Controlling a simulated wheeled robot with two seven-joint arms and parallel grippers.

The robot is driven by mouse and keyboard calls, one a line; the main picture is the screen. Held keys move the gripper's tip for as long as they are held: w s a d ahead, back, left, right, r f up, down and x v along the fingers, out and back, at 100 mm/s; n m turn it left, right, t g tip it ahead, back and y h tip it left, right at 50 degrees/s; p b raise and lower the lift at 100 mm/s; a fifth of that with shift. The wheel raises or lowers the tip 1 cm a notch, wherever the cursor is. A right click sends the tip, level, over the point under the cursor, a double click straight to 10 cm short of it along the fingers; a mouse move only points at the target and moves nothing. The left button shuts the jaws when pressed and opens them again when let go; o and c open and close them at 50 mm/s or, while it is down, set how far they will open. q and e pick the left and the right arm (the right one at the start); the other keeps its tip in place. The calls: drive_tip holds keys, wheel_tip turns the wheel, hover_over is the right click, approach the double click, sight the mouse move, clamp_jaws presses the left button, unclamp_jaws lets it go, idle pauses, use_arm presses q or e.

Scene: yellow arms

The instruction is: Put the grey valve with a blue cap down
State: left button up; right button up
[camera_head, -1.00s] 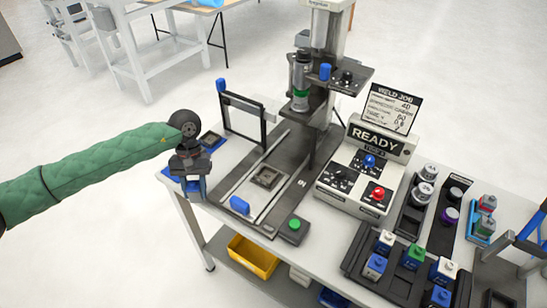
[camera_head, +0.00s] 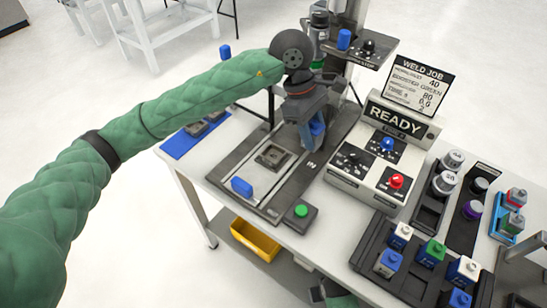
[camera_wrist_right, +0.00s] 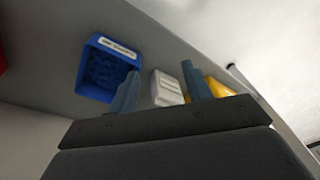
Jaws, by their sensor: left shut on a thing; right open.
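My left gripper (camera_head: 312,138) is shut, pointing down over the right side of the dark fixture plate. A bright blue part, which looks like the cap of the grey valve (camera_head: 317,126), shows at its fingers. The rest of the valve is hidden by the fingers, and I cannot tell whether it touches anything below. My right gripper (camera_wrist_right: 160,90) is open and empty in the right wrist view, facing the bins on the lower shelf.
The fixture plate (camera_head: 228,190) carries a square nest (camera_head: 272,156) and a blue block (camera_head: 242,187). The READY control box (camera_head: 345,182) stands close right of the gripper. A blue mat (camera_head: 178,146) is at left. Valves with red and green caps (camera_head: 515,199) stand far right.

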use_arm(q)
drive_tip(key=shift+s+d+r, duration=0.15)
drive_tip(key=shift+d+r, duration=0.05)
drive_tip(key=shift+d, duration=0.05)
drive_tip(key=w+a+f, duration=0.2)
drive_tip(key=a, duration=0.1)
drive_tip(key=w+a+f+p, duration=0.1)
drive_tip(key=a+f, duration=0.1)
drive_tip(key=a, duration=0.1)
drive_tip(key=w+a+f+p, duration=0.1)
drive_tip(key=w+a+f, duration=0.1)
drive_tip(key=a, duration=0.1)
drive_tip(key=shift+w+a+f, duration=0.3)
drive_tip(key=shift+a+f, duration=0.05)
drive_tip(key=shift+a, duration=0.05)
drive_tip(key=shift+f+p, duration=0.5)
drive_tip(key=shift+f, duration=1.55)
use_arm(e)
drive_tip(key=s+d+f, duration=0.1)
drive_tip(key=s+f, duration=0.2)
drive_tip(key=f, duration=0.8)
drive_tip(key=shift+s+d, duration=0.15)
drive_tip(key=shift+d, duration=0.2)
